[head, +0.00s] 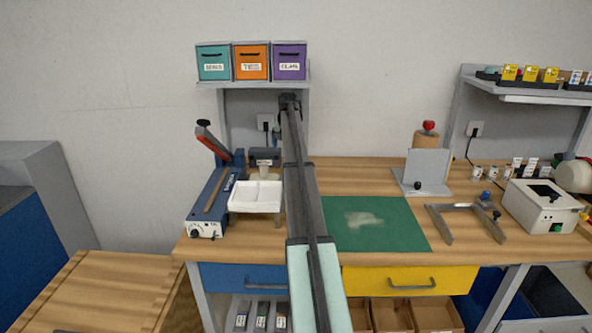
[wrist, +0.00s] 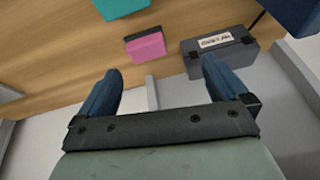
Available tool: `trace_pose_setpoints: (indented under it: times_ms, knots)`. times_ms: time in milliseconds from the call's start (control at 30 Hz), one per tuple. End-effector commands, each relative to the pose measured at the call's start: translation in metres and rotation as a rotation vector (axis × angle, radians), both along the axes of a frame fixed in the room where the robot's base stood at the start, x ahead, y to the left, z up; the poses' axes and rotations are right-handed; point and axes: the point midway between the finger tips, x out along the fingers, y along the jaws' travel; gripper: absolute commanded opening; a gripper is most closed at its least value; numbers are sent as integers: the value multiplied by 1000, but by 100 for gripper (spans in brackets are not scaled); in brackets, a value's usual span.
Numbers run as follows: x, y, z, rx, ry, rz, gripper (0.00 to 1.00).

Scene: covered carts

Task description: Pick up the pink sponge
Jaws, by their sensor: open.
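The pink sponge (wrist: 146,46), a small block with a dark strip along one edge, shows in the wrist view on the wooden surface, near the top middle. My gripper (wrist: 160,65) is open and empty, its two blue-grey fingers wide apart. The sponge appears just beyond the fingertips, between their lines and nearer the left finger, and apart from both. In the head view I cannot make out the sponge or my fingers; my arm crosses the middle of that view.
In the wrist view a dark grey labelled box (wrist: 225,50) sits right of the sponge, close to the right finger. A teal object (wrist: 120,7) lies beyond it. In the head view a white tray (head: 256,197) and a green mat (head: 395,232) are on the bench.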

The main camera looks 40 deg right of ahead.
Motion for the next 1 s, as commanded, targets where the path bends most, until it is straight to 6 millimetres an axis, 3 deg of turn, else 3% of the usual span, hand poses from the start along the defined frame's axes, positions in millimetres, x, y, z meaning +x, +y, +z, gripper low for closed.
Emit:
trace_pose_setpoints:
  times_ms: [33, 200, 467, 800, 1000]
  knots:
    - [4, -19, -2, -21, 11, 29, 100]
    - [5, -42, -8, -63, 34, 90, 100]
    - [10, -50, -27, -68, 35, 98, 100]
    - [25, -64, -79, -66, 35, 96, 100]
    - [27, -67, -90, -67, 34, 96, 100]
